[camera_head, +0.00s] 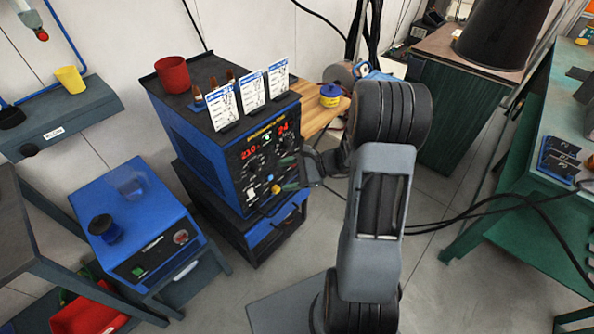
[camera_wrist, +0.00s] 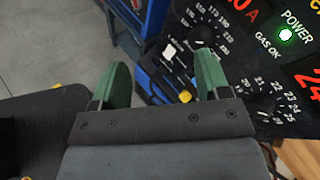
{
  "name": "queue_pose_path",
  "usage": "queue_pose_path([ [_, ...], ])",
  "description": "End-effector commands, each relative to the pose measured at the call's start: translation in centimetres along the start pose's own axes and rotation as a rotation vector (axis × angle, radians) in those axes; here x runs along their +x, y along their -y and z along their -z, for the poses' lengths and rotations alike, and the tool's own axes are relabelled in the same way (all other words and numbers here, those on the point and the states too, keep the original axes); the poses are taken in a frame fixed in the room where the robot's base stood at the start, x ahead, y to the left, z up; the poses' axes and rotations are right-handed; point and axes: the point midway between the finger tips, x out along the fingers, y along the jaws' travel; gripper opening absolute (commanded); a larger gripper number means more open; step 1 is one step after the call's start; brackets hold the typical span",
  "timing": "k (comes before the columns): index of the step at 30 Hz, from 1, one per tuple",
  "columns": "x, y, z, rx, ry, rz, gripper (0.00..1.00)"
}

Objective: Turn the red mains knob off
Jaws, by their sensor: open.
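The welding machine (camera_head: 190,130) is a blue box with a black front panel, at the middle of the head view. I cannot make out a clear red knob on its panel in either view; my gripper covers part of it. My gripper (camera_head: 290,174) is in front of the panel's lower right. In the wrist view my gripper (camera_wrist: 162,86) has its two green fingers wide apart with nothing between them. Beyond them are a white switch (camera_wrist: 169,52), a yellow button (camera_wrist: 184,97) and black dials (camera_wrist: 204,33), with a lit green lamp (camera_wrist: 285,35) at upper right.
A smaller blue unit (camera_head: 140,215) at left carries a round reddish part (camera_head: 181,237) on its front. A red cup (camera_head: 173,74) and white cards (camera_head: 252,92) stand on the machine. A wooden bench (camera_head: 318,115) is behind. Grey floor (camera_head: 450,210) is open at right, crossed by black cables.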

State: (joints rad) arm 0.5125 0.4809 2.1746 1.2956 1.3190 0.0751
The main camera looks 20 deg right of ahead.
Motion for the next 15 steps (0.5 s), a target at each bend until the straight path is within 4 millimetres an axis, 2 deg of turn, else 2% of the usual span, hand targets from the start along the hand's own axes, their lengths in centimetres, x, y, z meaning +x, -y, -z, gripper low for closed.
queue_pose_path([
  [1, -0.3, 0.3, 3.8, 0.105, 0.035, 0.114, 0.69],
  [6, -2.8, 1.6, 12.2, 0.342, 0.120, 0.456, 0.69],
  [10, -4.7, 1.4, 16.9, 0.448, 0.152, 0.642, 0.69],
  [12, -5.4, 1.1, 18.6, 0.486, 0.161, 0.711, 0.69],
  [15, -6.1, 0.9, 20.1, 0.515, 0.169, 0.776, 0.69],
])
